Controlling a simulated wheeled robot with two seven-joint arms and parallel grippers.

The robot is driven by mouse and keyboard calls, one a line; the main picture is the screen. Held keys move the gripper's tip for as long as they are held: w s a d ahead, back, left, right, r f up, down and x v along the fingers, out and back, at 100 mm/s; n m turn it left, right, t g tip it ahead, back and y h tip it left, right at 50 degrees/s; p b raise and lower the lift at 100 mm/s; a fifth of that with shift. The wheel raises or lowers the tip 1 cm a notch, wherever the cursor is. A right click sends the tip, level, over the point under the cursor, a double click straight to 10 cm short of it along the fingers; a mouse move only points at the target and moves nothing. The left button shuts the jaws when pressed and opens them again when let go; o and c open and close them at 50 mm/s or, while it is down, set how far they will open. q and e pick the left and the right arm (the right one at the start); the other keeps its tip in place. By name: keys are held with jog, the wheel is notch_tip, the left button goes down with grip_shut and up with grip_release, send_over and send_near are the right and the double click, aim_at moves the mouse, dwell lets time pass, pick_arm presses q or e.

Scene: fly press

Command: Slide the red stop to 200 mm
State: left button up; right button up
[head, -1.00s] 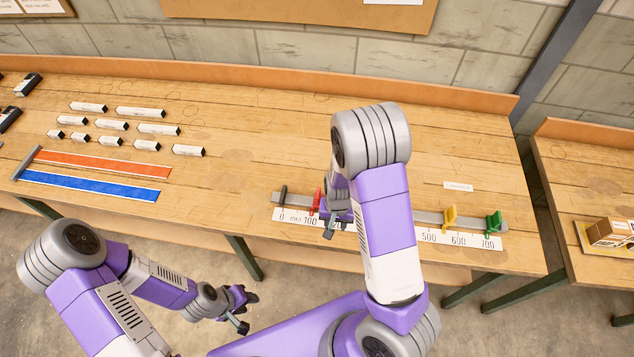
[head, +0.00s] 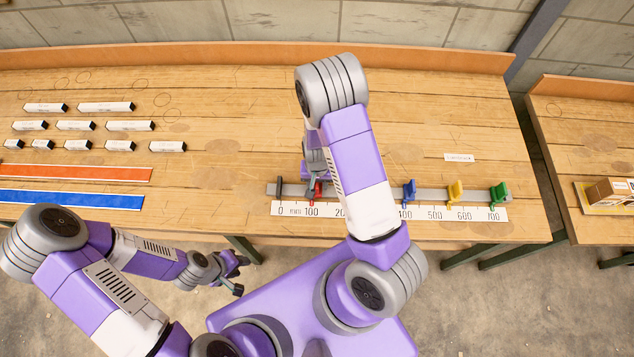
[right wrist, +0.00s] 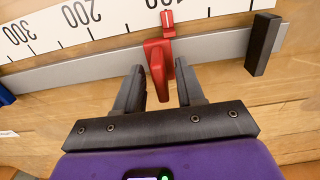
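The red stop (head: 317,188) sits on the grey rail (head: 338,193), with its pointer near the 100 mark of the white scale (head: 330,210). The 200 mark is partly hidden by my right arm in the head view. In the right wrist view, the red stop (right wrist: 157,62) has its handle end between the two fingers of my right gripper (right wrist: 160,80). My left gripper (head: 238,275) is open and empty in front of the bench.
A dark end block (right wrist: 262,45) stands at the zero end of the rail. Blue (head: 409,192), yellow (head: 455,194) and green (head: 499,195) stops sit further right. The rail between the red and blue stops is partly hidden by my arm.

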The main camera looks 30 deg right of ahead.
jog(key=shift+f, duration=0.3)
grip_shut()
